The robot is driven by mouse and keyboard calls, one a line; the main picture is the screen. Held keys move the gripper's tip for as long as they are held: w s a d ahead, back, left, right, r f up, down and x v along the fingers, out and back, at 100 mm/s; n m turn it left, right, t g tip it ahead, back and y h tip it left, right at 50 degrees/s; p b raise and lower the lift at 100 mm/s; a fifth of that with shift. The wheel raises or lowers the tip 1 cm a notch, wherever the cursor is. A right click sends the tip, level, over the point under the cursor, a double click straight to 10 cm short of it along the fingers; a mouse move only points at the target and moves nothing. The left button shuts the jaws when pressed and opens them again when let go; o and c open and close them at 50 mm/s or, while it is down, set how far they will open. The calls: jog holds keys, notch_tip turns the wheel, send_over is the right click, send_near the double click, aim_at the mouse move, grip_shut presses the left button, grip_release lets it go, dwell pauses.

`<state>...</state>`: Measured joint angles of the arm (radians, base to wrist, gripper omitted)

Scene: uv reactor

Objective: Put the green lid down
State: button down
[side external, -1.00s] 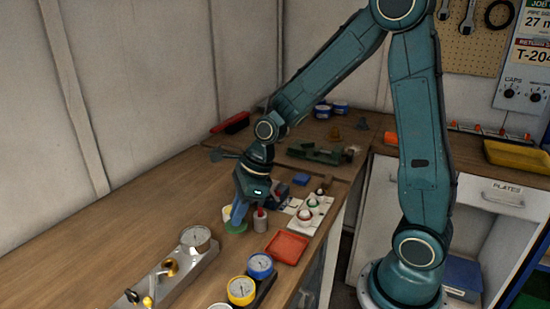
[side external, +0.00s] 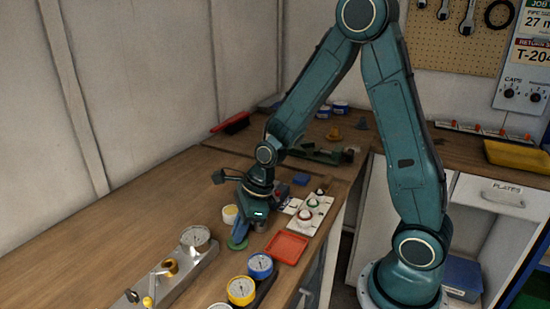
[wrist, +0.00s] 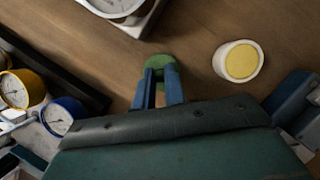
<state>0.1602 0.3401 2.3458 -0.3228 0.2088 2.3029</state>
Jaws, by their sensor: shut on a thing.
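The green lid (wrist: 158,62) is a small flat disc between the blue fingertips of my gripper (wrist: 160,75) in the wrist view. In the side view the green lid (side external: 237,243) shows at the tips of my gripper (side external: 239,234), at or just above the wooden bench. I cannot tell whether it touches the wood. My gripper is shut on it. A white cup with a yellow top (side external: 230,214) stands behind the gripper, apart from it, and also shows in the wrist view (wrist: 238,61).
An orange-red tray (side external: 287,247) lies right of the gripper. A metal rail with a gauge (side external: 196,239) is at front left. Blue (side external: 260,265) and yellow (side external: 241,290) gauges stand in front. A white board with small parts (side external: 309,212) lies behind the tray. Bare bench lies to the left.

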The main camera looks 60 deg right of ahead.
jog(key=shift+f, duration=0.15)
jog(key=c, duration=1.5)
grip_release()
jog(key=shift+o, duration=0.2)
jog(key=shift+r, duration=0.2)
jog(key=shift+v, duration=0.8)
jog(key=v, duration=1)
jog(key=shift+r, duration=0.2)
